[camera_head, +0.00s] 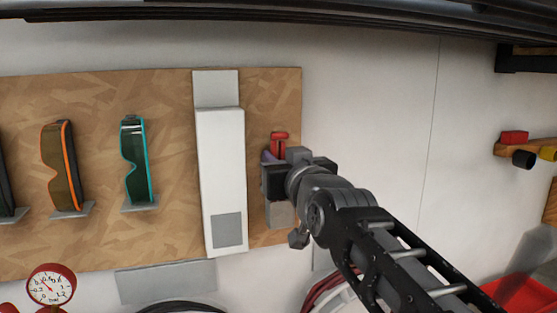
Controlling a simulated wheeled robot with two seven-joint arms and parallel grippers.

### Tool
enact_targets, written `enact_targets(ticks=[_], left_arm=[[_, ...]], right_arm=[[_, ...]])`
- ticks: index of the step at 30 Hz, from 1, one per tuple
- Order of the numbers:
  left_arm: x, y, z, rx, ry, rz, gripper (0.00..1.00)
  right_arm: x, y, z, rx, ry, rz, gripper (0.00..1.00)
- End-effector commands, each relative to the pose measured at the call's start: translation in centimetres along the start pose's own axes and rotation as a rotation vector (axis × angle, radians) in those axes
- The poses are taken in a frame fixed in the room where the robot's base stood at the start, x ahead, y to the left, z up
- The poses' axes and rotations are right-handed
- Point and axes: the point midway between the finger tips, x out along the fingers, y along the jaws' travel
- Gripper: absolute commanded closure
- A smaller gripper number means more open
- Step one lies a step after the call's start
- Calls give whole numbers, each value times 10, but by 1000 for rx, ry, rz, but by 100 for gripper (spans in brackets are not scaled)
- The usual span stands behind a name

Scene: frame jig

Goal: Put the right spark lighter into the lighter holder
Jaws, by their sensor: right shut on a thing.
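My right gripper (277,178) reaches in from the lower right, up against the right end of the wooden board. It is shut on a spark lighter, of which a red part (279,139) shows just above the jaws. A small purple piece (268,157) shows beside the jaws; I cannot tell what it belongs to. A grey block (281,214) below the gripper on the board may be the lighter holder. My gripper hides much of this spot, so I cannot tell whether the lighter is in it. My left gripper is not in view.
The wooden board (88,118) carries a tall white box (221,170) close left of the gripper. Goggles with teal (134,160) and orange (65,165) frames hang further left. A red gauge (50,287) is at lower left. Bare wall (365,105) lies right of the board.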

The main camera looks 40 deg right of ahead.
Motion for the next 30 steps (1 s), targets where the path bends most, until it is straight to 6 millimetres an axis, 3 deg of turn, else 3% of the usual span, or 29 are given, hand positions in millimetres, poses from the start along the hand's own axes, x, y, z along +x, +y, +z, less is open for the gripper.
enact_targets(ticks=[21, 22, 30], left_arm=[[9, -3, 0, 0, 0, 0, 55], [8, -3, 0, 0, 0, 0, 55], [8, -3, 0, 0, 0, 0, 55]], right_arm=[[0, 0, 8, 0, 0, 0, 100], [0, 0, 7, 0, 0, 0, 75], [0, 0, 7, 0, -1, 0, 53]])
